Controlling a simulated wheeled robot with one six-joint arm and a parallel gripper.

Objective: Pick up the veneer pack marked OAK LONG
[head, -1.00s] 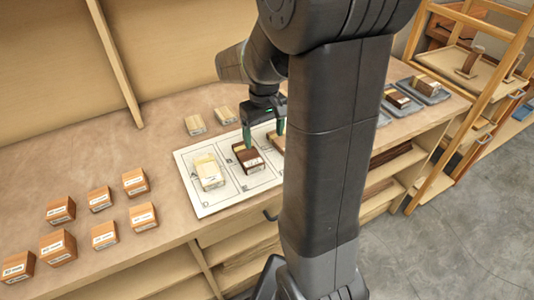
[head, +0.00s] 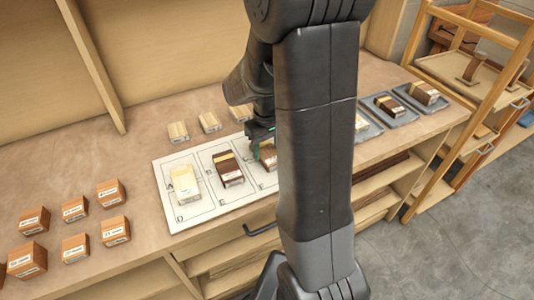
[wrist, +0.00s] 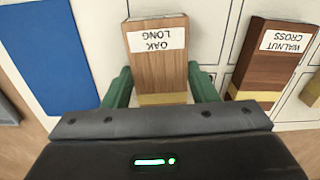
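The OAK LONG pack (wrist: 158,68) is a mid-brown wooden block with a white label and a yellow band. In the head view the pack (head: 268,156) stands on the white marked sheet (head: 205,205), partly hidden by my arm. My gripper (wrist: 160,85) is open, its green fingers on either side of the pack near its banded end. Whether the fingers touch the sides, I cannot tell. The darker WALNUT CROSS pack (wrist: 275,58) stands beside it, and shows left of it in the head view (head: 228,168).
A pale pack (head: 184,184) stands at the sheet's left. Small blocks (head: 209,122) lie behind the sheet; several orange-brown blocks (head: 115,230) stand at left. Grey trays (head: 390,108) with packs are at right. A blue flat area (wrist: 48,50) shows in the wrist view.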

